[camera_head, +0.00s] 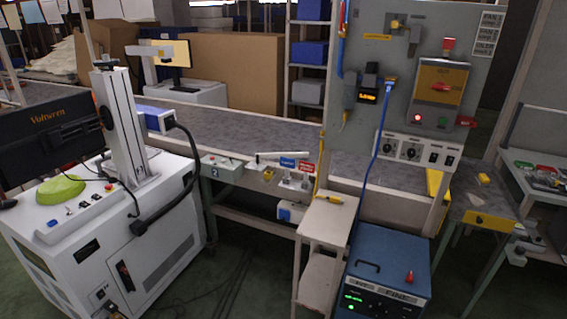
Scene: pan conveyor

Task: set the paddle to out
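A white lever-like bar (281,155) lies roughly level at the front edge of the conveyor. A blue label (288,163) and a red label (306,166) sit just below and beside it. A grey upright panel (425,35) carries a yellow plate (426,102) with a red handle-like part (447,87). Lettering at the top of this plate is too small to read surely. I cannot tell for certain which of these is the paddle or how it is set. My gripper is not in view.
The grey conveyor (235,127) runs across behind a white machine (130,235) at left. A small beige stand (325,222) and a blue power unit (385,262) with a hanging blue cable block the front centre-right. Dark floor shows between machine and stand.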

